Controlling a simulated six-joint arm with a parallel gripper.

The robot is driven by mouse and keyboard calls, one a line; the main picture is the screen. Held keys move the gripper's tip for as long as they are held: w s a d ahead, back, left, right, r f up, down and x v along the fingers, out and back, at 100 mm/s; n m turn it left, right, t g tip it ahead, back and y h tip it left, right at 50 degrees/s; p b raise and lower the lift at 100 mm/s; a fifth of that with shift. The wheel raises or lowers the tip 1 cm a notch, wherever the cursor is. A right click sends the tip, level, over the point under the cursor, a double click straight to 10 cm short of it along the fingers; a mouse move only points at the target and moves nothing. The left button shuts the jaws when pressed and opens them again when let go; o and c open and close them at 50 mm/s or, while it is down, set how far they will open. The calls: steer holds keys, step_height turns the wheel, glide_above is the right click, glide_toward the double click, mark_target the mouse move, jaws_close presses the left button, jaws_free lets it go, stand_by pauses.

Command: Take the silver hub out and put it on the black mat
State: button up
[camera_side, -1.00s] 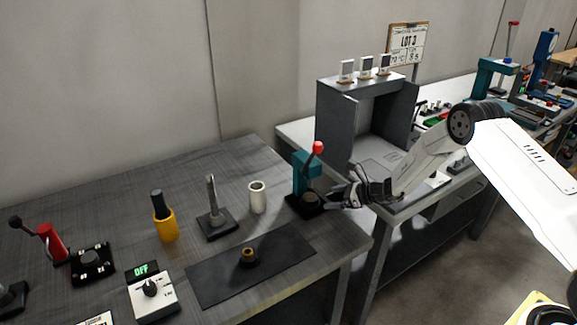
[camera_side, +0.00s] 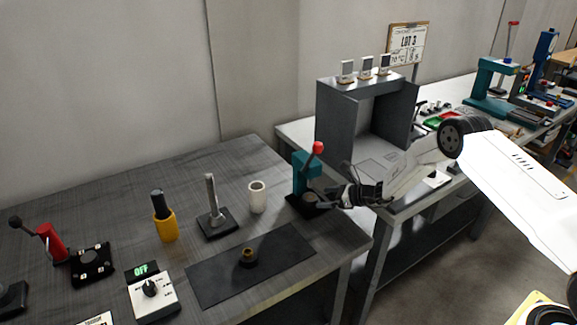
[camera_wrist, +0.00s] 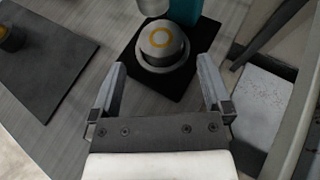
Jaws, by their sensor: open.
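The silver hub (camera_wrist: 160,43), a round grey piece with an orange ring on top, sits on the dark base of the teal press (camera_side: 304,172). In the side view the hub is small and partly hidden by my gripper. My gripper (camera_wrist: 161,66) is open and empty, its fingertips just short of the hub on either side of it. In the side view my gripper (camera_side: 330,196) is at the right of the press base. The black mat (camera_side: 212,283) lies flat at the table's front and also shows at left in the wrist view (camera_wrist: 52,62).
A dark part with a brass ring (camera_side: 248,258) stands on the mat; the mat's ends are bare. A white cup (camera_side: 257,197), a post on a square base (camera_side: 214,215) and a yellow-black tool (camera_side: 164,220) stand behind it. A grey open cabinet (camera_side: 337,125) is at the right.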

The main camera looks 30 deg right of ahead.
mark_target(311, 197)
steer(key=shift+x, duration=2.55)
steer(key=shift+r, duration=0.1)
steer(key=shift+c, duration=0.2)
steer(key=shift+w, duration=0.1)
jaws_close()
